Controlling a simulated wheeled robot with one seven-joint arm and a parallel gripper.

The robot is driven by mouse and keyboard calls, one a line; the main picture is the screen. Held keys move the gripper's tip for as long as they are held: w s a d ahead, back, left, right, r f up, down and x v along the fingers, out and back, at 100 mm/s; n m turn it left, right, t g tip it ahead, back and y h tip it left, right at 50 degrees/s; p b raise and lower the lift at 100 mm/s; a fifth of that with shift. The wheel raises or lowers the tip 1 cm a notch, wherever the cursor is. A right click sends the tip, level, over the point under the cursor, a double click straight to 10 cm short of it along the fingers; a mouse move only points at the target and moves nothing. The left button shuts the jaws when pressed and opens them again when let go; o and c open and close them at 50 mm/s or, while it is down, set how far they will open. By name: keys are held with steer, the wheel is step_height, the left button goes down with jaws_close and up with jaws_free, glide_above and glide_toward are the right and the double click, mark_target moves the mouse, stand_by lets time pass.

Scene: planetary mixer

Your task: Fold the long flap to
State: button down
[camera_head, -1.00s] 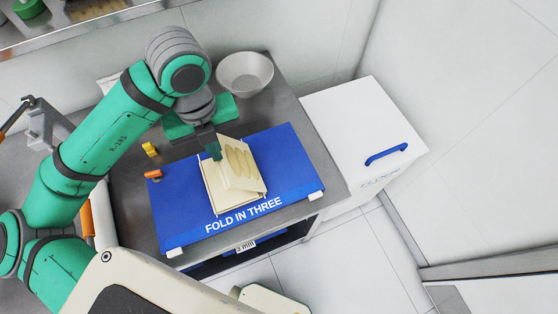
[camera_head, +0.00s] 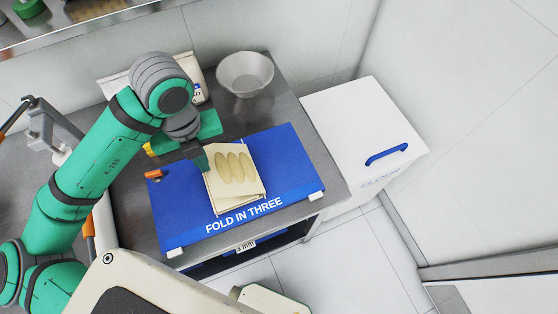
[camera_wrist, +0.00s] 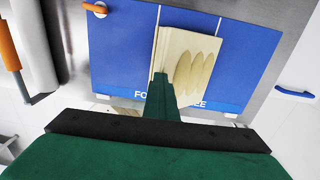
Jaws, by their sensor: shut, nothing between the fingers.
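The cream dough piece (camera_head: 236,170) lies on the blue mat (camera_head: 285,160) marked "FOLD IN THREE". Its flap, with three darker oval marks, appears down and nearly flat over the rest, with layered edges showing along the left side. My gripper (camera_head: 203,163) is at the dough's left edge, low over the mat, with nothing held. In the wrist view my gripper (camera_wrist: 162,90) is shut, and its tips overlap the left edge of the dough (camera_wrist: 190,65). Whether the tips touch the dough I cannot tell.
A metal bowl (camera_head: 245,74) stands at the back of the grey counter. A small orange item (camera_head: 153,174) lies on the mat's left edge, and a yellow item (camera_head: 149,149) is behind it. A white bin with a blue handle (camera_head: 386,154) stands to the right.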

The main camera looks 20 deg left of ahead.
steer(key=shift+h, duration=0.3)
steer(key=shift+s+f, duration=0.15)
steer(key=shift+f, duration=0.95)
steer(key=shift+s+f, duration=0.15)
steer(key=shift+f, duration=0.95)
steer(key=c, duration=2.4)
jaws_free()
steer(key=shift+w+r, duration=0.1)
steer(key=shift+r, duration=1.75)
steer(key=o, duration=0.6)
steer(key=shift+r, duration=0.65)
steer(key=shift+a+r, duration=0.2)
steer(key=shift+r, duration=0.9)
steer(key=shift+a, duration=0.1)
